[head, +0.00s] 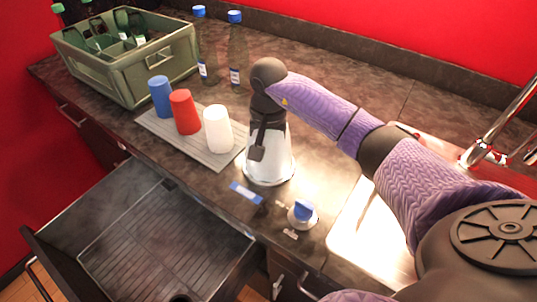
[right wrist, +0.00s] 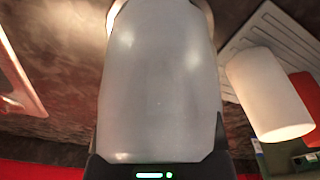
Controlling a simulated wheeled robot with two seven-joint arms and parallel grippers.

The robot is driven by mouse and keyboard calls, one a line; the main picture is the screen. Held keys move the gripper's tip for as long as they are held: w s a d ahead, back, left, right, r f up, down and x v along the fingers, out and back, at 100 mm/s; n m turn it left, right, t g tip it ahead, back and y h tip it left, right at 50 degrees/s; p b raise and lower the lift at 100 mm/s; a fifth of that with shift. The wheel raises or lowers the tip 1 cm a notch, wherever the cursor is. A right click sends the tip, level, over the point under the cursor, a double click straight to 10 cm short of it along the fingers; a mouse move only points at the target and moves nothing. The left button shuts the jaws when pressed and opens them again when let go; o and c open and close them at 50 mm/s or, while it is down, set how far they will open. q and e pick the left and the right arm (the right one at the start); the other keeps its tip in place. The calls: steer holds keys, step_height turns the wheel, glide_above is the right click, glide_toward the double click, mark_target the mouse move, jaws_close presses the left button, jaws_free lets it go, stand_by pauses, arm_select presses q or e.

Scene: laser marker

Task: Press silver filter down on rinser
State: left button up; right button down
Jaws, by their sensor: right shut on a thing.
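A pale silver, cone-shaped vessel (head: 277,168), likely the filter, stands upright on the counter near its front edge in the head view. Its wide round base has a shiny rim. My right gripper (head: 258,148) points down from above and is shut on this vessel. In the right wrist view the vessel (right wrist: 160,85) fills the middle as a smooth grey-white body between the dark fingers. The gripper hides part of its upper side. I cannot tell whether a separate rinser lies under it. My left gripper is not in view.
A blue knob (head: 303,212) sits right of the vessel's base. Blue, red and white cups (head: 218,130) stand on a grey ribbed mat (head: 160,127) to the left. Behind are two bottles (head: 237,50) and a green crate (head: 150,75). An open drawer (head: 150,250) juts out in front; a sink (head: 365,235) is right.

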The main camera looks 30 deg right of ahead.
mark_target(268, 144)
stand_by(0.4)
step_height(268, 144, up, 9)
steer(key=p, duration=0.6)
stand_by(0.6)
stand_by(0.4)
